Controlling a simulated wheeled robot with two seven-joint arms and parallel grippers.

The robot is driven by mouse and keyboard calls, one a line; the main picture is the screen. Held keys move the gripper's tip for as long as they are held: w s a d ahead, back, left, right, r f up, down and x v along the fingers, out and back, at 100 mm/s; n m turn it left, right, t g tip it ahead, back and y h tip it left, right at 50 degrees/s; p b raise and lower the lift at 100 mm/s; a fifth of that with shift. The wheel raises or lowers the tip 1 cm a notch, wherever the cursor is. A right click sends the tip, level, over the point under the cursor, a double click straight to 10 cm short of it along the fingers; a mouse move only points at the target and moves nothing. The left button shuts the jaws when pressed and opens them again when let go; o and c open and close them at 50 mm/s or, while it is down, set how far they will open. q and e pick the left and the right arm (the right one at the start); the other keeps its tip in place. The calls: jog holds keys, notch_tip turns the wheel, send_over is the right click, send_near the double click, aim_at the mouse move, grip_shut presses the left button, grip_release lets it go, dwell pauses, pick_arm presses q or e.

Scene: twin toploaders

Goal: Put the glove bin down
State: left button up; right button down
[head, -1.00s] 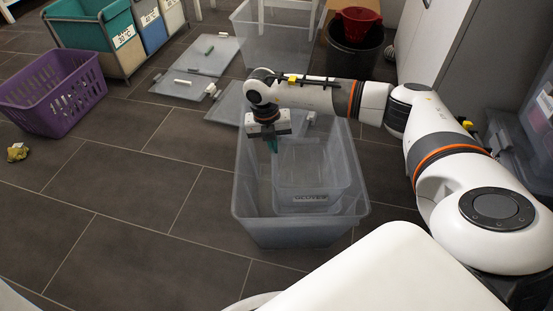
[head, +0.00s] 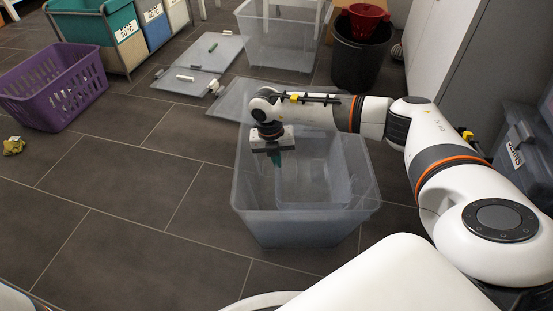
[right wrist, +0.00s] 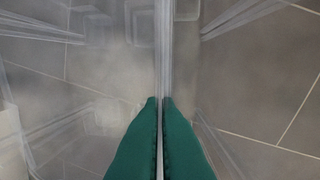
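The glove bin (head: 318,180) is a small clear box, seen faintly inside a larger clear tub (head: 305,225) on the floor. Its label is not readable now. My right gripper (head: 276,160) points down inside the tub at the small bin's left side. In the right wrist view its green fingers (right wrist: 162,105) are closed together on a thin clear wall (right wrist: 163,45), which fits the glove bin's rim. Whether the bin's underside touches the tub floor cannot be told through the cloudy plastic. My left gripper is out of view.
Clear lids (head: 233,98) lie on the floor behind the tub. Another clear tub (head: 280,45) and a black bucket (head: 360,60) with a red pot stand further back. A purple basket (head: 55,90) is at left. The floor left of the tub is open.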

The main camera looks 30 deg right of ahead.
jog(key=c, duration=1.7)
grip_release()
